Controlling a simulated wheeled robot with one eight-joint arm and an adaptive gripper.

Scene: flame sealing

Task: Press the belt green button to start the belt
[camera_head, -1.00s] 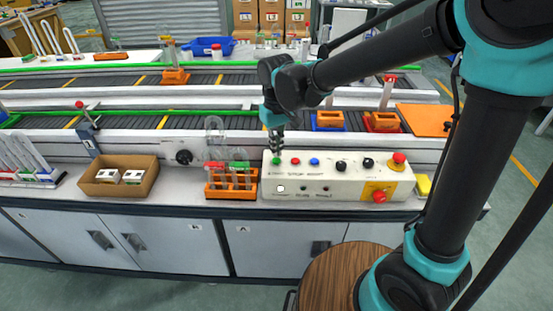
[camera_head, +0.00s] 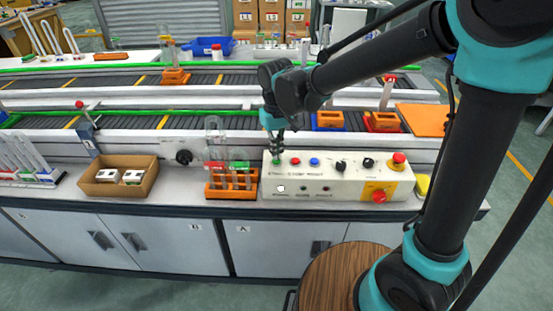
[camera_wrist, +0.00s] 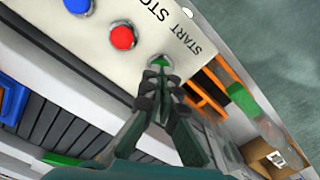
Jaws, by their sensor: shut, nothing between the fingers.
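The white control panel (camera_head: 310,186) stands at the front of the belt table. Its green button, marked START, shows in the wrist view (camera_wrist: 159,60) right at my fingertips, partly covered by them. My gripper (camera_wrist: 163,77) is shut and empty, pointing down at the panel. In the head view my gripper (camera_head: 277,156) hides most of the green button at the panel's left end. I cannot tell whether the tips touch or press it. The red button (camera_wrist: 122,37) and the blue button (camera_wrist: 78,5) sit beside it. The conveyor belt (camera_head: 130,122) runs behind the panel.
An orange tube rack (camera_head: 231,190) with glass tubes stands close to the panel's left end. Red emergency knobs (camera_head: 379,196) are at the panel's right end. A cardboard box (camera_head: 119,187) with white items lies farther left. Orange blocks (camera_head: 329,120) sit on the belt side behind.

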